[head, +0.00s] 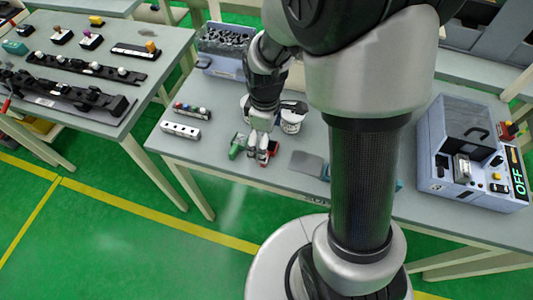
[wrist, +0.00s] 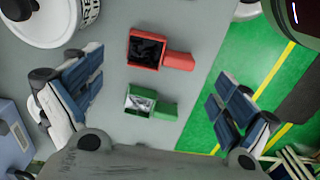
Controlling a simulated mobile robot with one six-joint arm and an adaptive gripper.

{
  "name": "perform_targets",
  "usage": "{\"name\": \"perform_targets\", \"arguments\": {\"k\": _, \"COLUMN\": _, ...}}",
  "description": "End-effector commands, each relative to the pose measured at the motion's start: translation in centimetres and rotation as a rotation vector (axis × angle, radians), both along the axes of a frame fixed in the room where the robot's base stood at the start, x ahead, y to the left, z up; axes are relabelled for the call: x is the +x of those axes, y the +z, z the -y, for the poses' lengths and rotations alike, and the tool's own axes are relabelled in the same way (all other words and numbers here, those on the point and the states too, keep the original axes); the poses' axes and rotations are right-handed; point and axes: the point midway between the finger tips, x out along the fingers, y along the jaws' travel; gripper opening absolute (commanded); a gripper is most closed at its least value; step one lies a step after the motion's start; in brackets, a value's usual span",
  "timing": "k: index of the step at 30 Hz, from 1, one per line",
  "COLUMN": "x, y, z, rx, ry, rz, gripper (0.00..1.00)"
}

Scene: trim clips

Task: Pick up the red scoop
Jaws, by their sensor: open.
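The red scoop (wrist: 146,49) lies on the grey table, its square cup holding dark contents and its short handle pointing right in the wrist view. In the head view it shows (head: 272,148) partly behind my gripper. A green scoop (wrist: 141,101) of similar shape, with light grey contents, lies beside it, apart, nearer the gripper base in the wrist view; it also shows in the head view (head: 236,148). My gripper (wrist: 158,92) is open and empty above the table, its fingers spread wide on either side of the scoops. Neither finger appears to touch a scoop.
White labelled tubs (head: 290,124) stand behind the gripper. A blue bin of dark parts (head: 219,66) is at the back. A white block with holes (head: 180,131) and a block with coloured knobs (head: 192,111) lie left. A machine reading OFF (head: 429,150) stands right.

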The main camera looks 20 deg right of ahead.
Motion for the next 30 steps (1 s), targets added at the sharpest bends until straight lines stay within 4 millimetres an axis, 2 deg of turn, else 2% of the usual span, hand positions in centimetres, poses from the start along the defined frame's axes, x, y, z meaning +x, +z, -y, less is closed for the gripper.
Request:
{"name": "perform_targets", "arguments": {"k": 10, "x": -0.5, "y": -4.8, "z": 0.3, "rx": 0.000, "ry": 0.001, "rz": -0.004, "gripper": 0.96}}
{"name": "perform_targets", "arguments": {"k": 18, "x": -0.4, "y": -5.0, "z": 0.3, "rx": 0.000, "ry": 0.000, "rz": 0.000, "gripper": 0.96}}
{"name": "perform_targets", "arguments": {"k": 30, "x": -0.4, "y": -5.0, "z": 0.3, "rx": 0.000, "ry": 0.000, "rz": 0.000, "gripper": 0.69}}
